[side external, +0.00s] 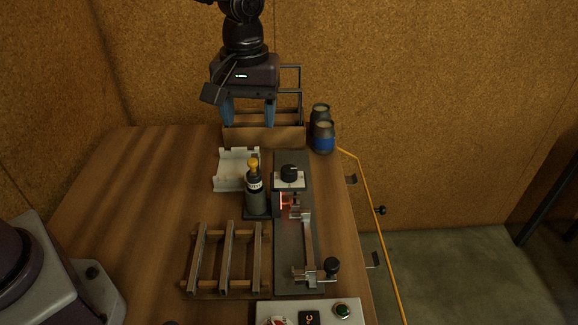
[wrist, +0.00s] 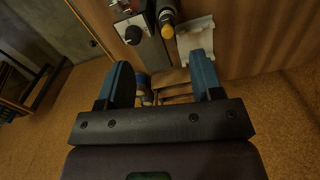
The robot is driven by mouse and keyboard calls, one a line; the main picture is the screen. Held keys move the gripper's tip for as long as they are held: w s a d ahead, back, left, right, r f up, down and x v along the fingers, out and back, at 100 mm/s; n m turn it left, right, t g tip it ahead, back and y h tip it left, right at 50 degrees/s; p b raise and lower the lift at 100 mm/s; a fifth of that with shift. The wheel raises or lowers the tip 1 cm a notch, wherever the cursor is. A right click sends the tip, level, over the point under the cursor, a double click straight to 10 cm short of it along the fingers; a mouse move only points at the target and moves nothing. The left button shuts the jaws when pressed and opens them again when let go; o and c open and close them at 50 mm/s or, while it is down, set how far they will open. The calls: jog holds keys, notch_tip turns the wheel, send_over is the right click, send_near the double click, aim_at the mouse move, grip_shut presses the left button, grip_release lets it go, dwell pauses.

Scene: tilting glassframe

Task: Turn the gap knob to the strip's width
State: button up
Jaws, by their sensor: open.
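The gap knob (side external: 290,172) is a black round knob on a white plate at the far end of a dark base plate. It also shows in the wrist view (wrist: 133,35), at the upper left. Just below it in the side view is a small fixture with a glowing red-orange line (side external: 282,200). I cannot make out the strip for certain. My gripper (side external: 249,122) has blue fingers spread apart with nothing between them. It hangs pointing down near the back of the table, behind and left of the knob. It shows in the wrist view (wrist: 164,70) too.
A dark bottle with a yellow top (side external: 254,185) stands left of the knob, beside a white tray (side external: 231,170). A wooden rack (side external: 227,258) lies in front. An open box (side external: 264,136) and two jars (side external: 322,137) stand at the back. The left table area is clear.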

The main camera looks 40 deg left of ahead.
aim_at(289, 169)
jog(key=w+d+f+n, duration=0.2)
jog(key=w+n, duration=0.5)
jog(key=n, duration=0.4)
notch_tip(289, 169, down, 13)
jog(key=shift+s+d+r, duration=0.1)
jog(key=shift+d+r, duration=0.05)
jog(key=shift+r, duration=0.05)
jog(key=c, duration=0.9)
